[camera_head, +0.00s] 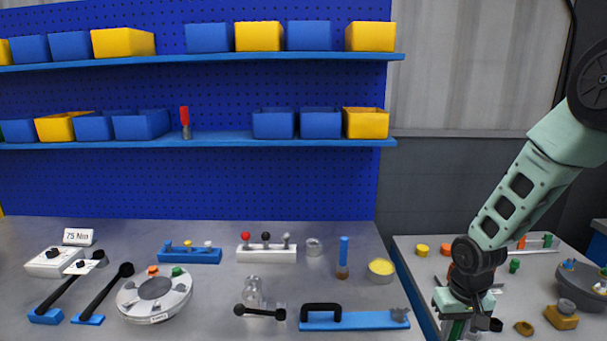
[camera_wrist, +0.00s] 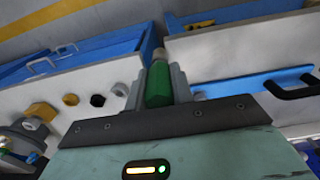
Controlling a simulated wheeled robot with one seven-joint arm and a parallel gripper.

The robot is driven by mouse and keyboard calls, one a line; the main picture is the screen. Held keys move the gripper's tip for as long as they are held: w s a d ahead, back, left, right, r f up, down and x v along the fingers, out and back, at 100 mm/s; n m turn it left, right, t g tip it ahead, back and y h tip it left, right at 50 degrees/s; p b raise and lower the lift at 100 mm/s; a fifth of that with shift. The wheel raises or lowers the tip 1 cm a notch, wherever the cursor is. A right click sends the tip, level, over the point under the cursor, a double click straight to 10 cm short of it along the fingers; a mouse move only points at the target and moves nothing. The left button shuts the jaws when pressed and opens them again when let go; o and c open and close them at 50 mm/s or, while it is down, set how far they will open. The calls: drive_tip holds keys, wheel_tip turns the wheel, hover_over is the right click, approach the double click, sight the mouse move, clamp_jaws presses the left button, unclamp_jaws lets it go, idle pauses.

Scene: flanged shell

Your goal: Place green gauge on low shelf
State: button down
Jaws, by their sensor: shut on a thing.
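The green gauge (camera_wrist: 158,84) stands between my fingers in the wrist view, with a pale tip at its far end. My gripper (camera_wrist: 158,90) is shut on it. In the head view my gripper (camera_head: 459,328) is at the bottom right, above the gap between the grey bench and the right-hand table, and its fingers are partly cut off by the frame. The low shelf (camera_head: 225,138) is the lower blue shelf on the pegboard, far to the left of my gripper. A red-handled gauge (camera_head: 185,121) stands upright on it, with bare shelf to its right.
Blue bins (camera_head: 274,124) and yellow bins (camera_head: 365,123) flank the bare stretch of the low shelf. An upper shelf (camera_head: 200,57) with bins runs above. The bench holds a round fixture (camera_head: 140,305), a blue-handled tool (camera_head: 343,257) and a blue handled plate (camera_head: 350,322).

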drive_tip(key=s+f, duration=0.3)
drive_tip(key=f, duration=0.2)
drive_tip(key=shift+s+a+f, duration=0.15)
drive_tip(key=shift+s+a, duration=0.05)
drive_tip(key=shift+s, duration=0.2)
